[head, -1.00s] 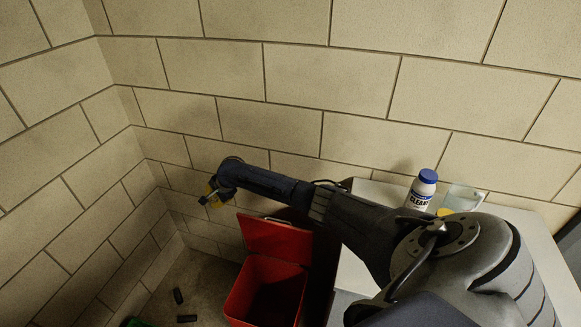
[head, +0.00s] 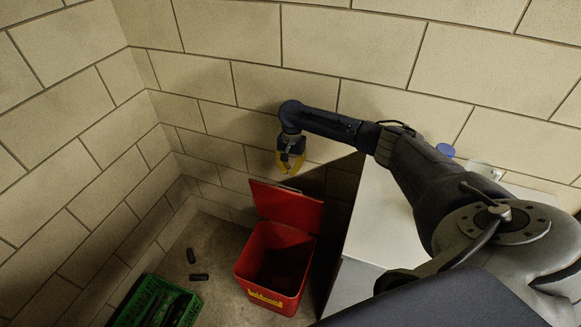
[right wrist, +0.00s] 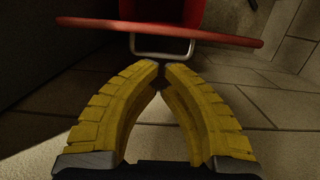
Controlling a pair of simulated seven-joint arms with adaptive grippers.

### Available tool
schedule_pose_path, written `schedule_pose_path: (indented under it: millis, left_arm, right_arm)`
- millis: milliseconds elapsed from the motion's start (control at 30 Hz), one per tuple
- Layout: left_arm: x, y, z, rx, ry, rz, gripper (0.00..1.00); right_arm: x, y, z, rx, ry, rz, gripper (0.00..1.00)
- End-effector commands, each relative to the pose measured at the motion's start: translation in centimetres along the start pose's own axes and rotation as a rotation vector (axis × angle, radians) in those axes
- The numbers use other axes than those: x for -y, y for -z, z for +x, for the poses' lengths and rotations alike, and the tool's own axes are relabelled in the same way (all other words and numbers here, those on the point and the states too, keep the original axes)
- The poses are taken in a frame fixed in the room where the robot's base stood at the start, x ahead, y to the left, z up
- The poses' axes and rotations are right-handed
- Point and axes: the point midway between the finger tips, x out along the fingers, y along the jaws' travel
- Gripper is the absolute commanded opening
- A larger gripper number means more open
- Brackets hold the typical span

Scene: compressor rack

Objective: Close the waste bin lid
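The red waste bin (head: 272,280) stands on the floor near the corner, with its inside dark and open to view. Its red lid (head: 285,208) is hinged up at the back, roughly upright. My right gripper (head: 291,170) hangs above and behind the lid's top edge, apart from it, with yellow fingers pointing down. In the right wrist view the fingertips (right wrist: 163,66) nearly meet, with nothing between them. Beyond them are the lid's edge (right wrist: 225,36) and a metal handle (right wrist: 162,55). My left gripper is not in view.
A pale cabinet (head: 370,225) stands right of the bin, with a blue-capped bottle (head: 445,150) mostly hidden behind my right arm. A green crate (head: 190,308) and two small dark pieces (head: 190,256) are on the floor at left. Block walls close off the back and left.

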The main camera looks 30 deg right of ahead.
Motion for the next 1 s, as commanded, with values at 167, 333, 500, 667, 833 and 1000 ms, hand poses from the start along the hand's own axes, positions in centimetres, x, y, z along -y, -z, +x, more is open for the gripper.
schedule_pose_path:
  millis: [167, 333, 500, 667, 833, 1000]
  left_arm:
    - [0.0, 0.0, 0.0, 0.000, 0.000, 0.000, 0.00]
    - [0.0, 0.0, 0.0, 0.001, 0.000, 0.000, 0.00]
    - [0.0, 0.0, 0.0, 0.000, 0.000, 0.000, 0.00]
    - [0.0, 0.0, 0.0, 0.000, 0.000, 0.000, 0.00]
    - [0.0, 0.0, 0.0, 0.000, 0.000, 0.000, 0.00]
    - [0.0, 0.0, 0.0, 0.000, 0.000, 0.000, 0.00]
  right_arm:
    - [0.0, -0.1, 2.9, 0.003, 0.000, 0.003, 0.00]
    - [0.1, -0.1, 4.8, 0.002, 0.001, 0.002, 0.00]
    - [0.1, 0.0, 6.1, 0.000, 0.001, 0.002, 0.00]
    - [0.1, -0.1, 6.5, 0.001, 0.002, 0.002, 0.00]
    - [0.1, 0.0, 6.6, 0.000, 0.002, 0.002, 0.00]
    - [0.1, -0.1, 6.6, 0.000, 0.002, 0.001, 0.00]
